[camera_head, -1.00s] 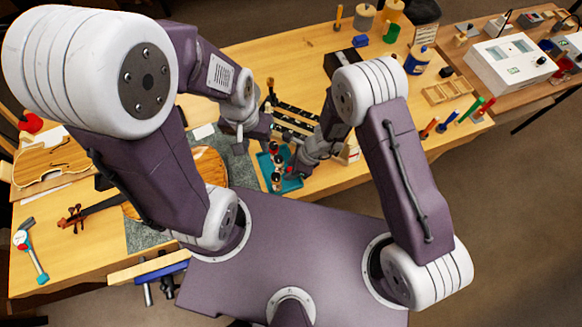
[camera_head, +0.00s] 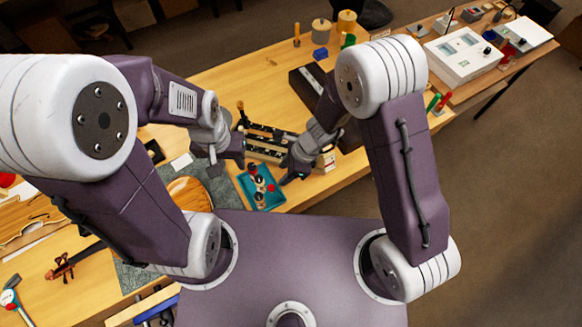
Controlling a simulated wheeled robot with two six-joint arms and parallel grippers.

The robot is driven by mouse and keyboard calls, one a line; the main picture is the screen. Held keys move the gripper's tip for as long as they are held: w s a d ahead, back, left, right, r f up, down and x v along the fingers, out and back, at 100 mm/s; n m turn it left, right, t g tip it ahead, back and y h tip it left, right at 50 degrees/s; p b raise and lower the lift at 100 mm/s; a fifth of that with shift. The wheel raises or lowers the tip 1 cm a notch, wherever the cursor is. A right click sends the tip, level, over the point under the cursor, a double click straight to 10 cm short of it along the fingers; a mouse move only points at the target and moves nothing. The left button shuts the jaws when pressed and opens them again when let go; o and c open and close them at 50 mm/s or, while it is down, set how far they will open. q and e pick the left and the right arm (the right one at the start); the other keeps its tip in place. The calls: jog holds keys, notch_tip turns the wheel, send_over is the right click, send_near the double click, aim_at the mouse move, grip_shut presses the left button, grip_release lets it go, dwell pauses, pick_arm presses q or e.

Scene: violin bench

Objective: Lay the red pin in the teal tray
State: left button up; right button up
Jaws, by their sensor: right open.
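The teal tray (camera_head: 246,187) lies on the bench between my two arms. Several small dark and pale pieces are in it. A small red piece (camera_head: 271,188) shows in the tray toward its right side. It looks like the red pin, but it is too small to make out its shape. My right gripper (camera_head: 289,178) is open just right of the tray, close to its right edge. My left gripper (camera_head: 238,150) is above and left of the tray, beside the dark rack; its fingers are too small and dark to read.
A rack with black strips (camera_head: 268,136) stands behind the tray. A violin body (camera_head: 190,192) lies left of it, on a grey mat. A long dark box (camera_head: 308,88) sits behind my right arm.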

jog(key=s+d+r+n+t+h, duration=0.1)
jog(key=d+r+n, duration=0.3)
jog(key=d+n, duration=0.3)
jog(key=s+d+r+n+h, duration=0.2)
jog(key=d+r+n, duration=0.2)
jog(key=d, duration=0.4)
jog(key=s+d+r+n+t+h, duration=0.1)
jog(key=d+r+n, duration=0.3)
jog(key=d+n, duration=0.3)
jog(key=shift+m, duration=0.5)
jog(key=shift+w+d+f+b, duration=0.1)
jog(key=shift+f+b, duration=1.05)
jog(key=shift+f, duration=0.05)
jog(key=shift+d+f+b, duration=0.1)
jog(key=shift+f+b, duration=1.05)
